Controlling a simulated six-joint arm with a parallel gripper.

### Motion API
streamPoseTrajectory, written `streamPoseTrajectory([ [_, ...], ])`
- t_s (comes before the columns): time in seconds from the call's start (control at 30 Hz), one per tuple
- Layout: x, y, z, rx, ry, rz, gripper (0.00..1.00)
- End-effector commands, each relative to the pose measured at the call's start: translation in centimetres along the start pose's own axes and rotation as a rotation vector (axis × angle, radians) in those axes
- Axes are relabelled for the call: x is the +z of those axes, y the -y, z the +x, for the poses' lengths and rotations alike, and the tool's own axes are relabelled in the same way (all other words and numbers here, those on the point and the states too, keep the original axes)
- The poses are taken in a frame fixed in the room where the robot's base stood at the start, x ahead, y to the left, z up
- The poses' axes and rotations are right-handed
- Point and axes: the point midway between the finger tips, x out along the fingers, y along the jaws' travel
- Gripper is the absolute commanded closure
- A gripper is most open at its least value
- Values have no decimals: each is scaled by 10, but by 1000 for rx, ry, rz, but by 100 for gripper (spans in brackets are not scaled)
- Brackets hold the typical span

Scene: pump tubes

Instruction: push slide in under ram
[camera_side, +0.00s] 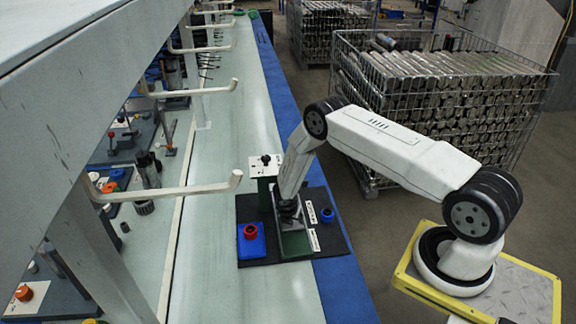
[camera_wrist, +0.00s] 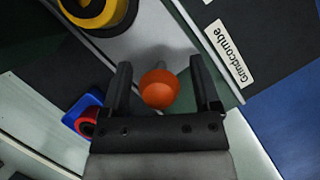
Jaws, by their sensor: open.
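In the wrist view an orange ball knob (camera_wrist: 160,90), on a short grey stem, sits between the two black fingers of my gripper (camera_wrist: 160,68). The fingers stand apart with a visible gap on each side of the knob. I cannot tell for sure whether this knob belongs to the slide. In the side view my gripper (camera_side: 288,208) is low over a green fixture (camera_side: 296,245) on a black mat, and my arm hides much of it. I cannot make out the ram in either view.
A blue block with a red ring (camera_side: 250,242) stands left of the fixture; it also shows in the wrist view (camera_wrist: 85,116). A box with a black knob (camera_side: 265,161) stands behind. A yellow ring (camera_wrist: 97,12) is at the wrist view's top. White hooks overhang the bench at left.

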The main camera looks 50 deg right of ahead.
Motion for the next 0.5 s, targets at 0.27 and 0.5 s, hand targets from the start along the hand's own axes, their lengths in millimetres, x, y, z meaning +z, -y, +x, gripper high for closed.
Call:
streamPoseTrajectory([
  [0.27, 0, 0, 0, 0, 0, 0, 100],
  [0.5, 0, 0, 0, 0, 0, 0, 100],
])
